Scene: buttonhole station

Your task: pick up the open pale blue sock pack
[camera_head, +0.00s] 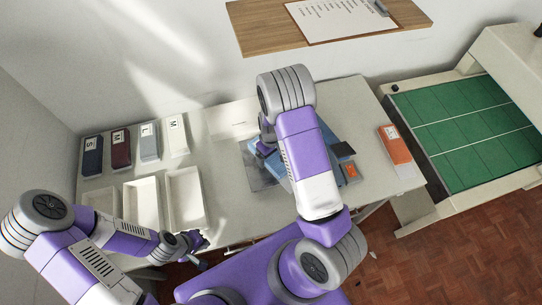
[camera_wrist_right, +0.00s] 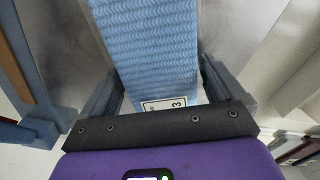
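The pale blue sock pack (camera_wrist_right: 155,50) shows in the right wrist view as a ribbed blue strip with a white label (camera_wrist_right: 165,103) at its near end. My right gripper (camera_wrist_right: 162,80) has one dark finger on each side of the pack, very close to its edges; I cannot tell whether they press on it. In the head view my right gripper (camera_head: 265,148) is low over the grey mat (camera_head: 262,178), and my arm hides the pack there. My left gripper (camera_head: 197,241) is at the table's front edge, away from the pack; its fingers are too small to read.
Dark red (camera_head: 121,148), navy (camera_head: 92,157), grey (camera_head: 150,142) and white (camera_head: 177,135) packs stand back left, behind pale trays (camera_head: 186,198). A blue board (camera_head: 318,138) lies partly under my right arm. An orange pack (camera_head: 395,146) lies right, near a green-topped machine (camera_head: 470,120).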

